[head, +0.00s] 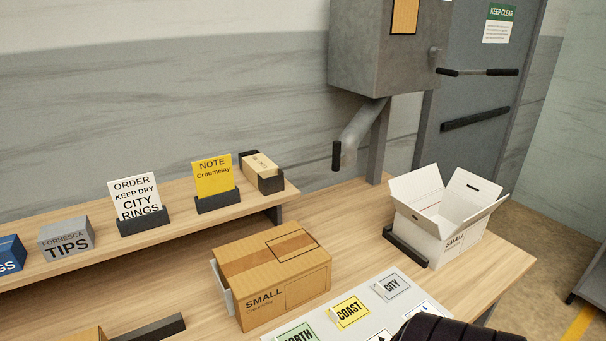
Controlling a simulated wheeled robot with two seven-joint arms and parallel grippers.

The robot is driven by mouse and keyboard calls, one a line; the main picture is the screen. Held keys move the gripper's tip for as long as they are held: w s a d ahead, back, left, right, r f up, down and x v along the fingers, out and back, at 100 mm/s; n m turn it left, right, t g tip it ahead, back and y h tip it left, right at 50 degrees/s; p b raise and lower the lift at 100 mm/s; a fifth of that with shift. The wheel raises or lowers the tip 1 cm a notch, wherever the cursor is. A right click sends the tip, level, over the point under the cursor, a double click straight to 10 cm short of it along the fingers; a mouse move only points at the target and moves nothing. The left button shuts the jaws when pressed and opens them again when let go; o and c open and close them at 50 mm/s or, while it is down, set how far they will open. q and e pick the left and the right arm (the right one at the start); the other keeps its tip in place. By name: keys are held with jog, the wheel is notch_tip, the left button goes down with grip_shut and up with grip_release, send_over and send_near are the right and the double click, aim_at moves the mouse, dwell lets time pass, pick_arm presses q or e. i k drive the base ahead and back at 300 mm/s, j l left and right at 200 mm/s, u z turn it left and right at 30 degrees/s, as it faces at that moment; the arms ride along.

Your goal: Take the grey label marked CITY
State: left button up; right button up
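The grey label marked CITY (391,286) lies on a pale label sheet (373,313) at the front of the table, in the head view. A yellow COAST label (349,311) lies to its left, and a green NORTH label (297,334) is cut off by the bottom edge. A black ribbed part, which looks like part of my arm, covers the lower right of the sheet, close below the CITY label. No fingertips of either gripper show.
A closed brown SMALL box (272,276) stands left of the labels. An open white SMALL box (441,222) stands behind and to the right. A raised shelf (90,250) holds ORDER (135,197) and NOTE (213,178) cards. A grey machine (380,50) stands behind.

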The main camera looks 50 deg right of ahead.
aim_at(392, 286)
jog(key=z, duration=0.45)
jog(key=k+j+z, duration=0.1)
jog(key=z, duration=0.8)
jog(key=k+z, duration=0.1)
jog(key=z, duration=0.35)
jog(key=k+z, duration=0.1)
jog(key=z, duration=0.35)
